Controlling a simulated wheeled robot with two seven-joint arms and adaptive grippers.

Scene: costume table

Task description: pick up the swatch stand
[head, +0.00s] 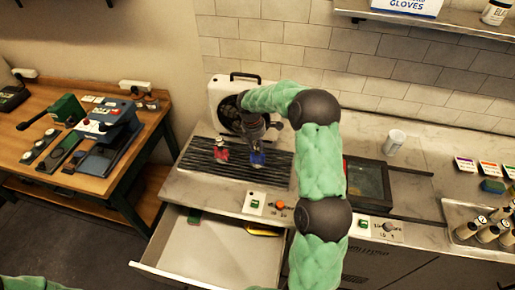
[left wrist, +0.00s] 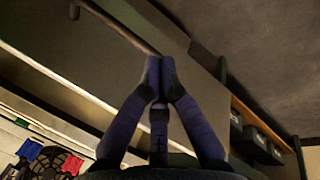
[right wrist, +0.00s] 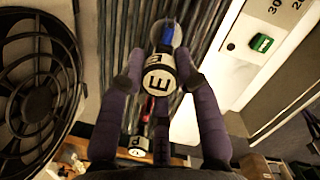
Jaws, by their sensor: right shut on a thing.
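A swatch stand (right wrist: 160,74) with a white round face marked "E" and a blue part behind it sits between the fingers of my right gripper (right wrist: 158,80). The gripper is shut on it. In the head view its blue part (head: 257,158) shows on or just over the dark slatted surface, below my right gripper (head: 256,134); contact underneath cannot be told. A similar red piece (head: 221,151) stands to its left; it also shows in the right wrist view (right wrist: 147,108). My left gripper (left wrist: 159,70) is shut and empty in the left wrist view, near a bar handle.
A white fan unit (head: 220,95) stands behind the slatted surface. An open drawer (head: 205,250) juts out below the counter. A cup (head: 395,140) and a tray of bottles (head: 462,212) are to the right. A wooden bench (head: 70,165) stands at left.

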